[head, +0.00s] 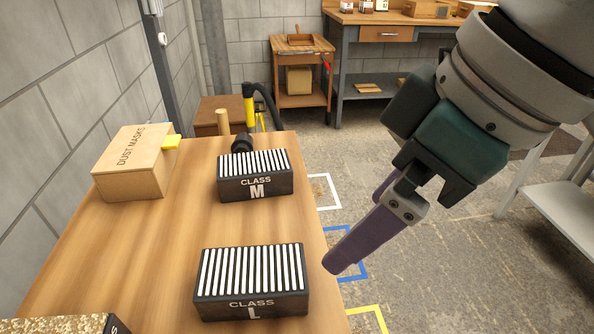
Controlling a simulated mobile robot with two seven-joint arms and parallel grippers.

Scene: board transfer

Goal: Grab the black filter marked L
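The black filter marked CLASS L (252,283) lies on the wooden table near the front, with white pleats on top and its label facing me. A second black filter marked CLASS M (255,176) lies farther back on the same table (150,260). My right gripper (336,260) reaches in from the upper right, with its purple fingertips just right of the L filter, apart from it in the picture. One finger mostly hides the other, so its opening cannot be judged. My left gripper is out of view.
A DUST MASKS box (130,165) with a yellow tab stands at the back left. A box with a speckled top (60,325) is cut off at the bottom left. A black round part (242,142) sits behind the M filter. A grey shelf (565,200) stands right.

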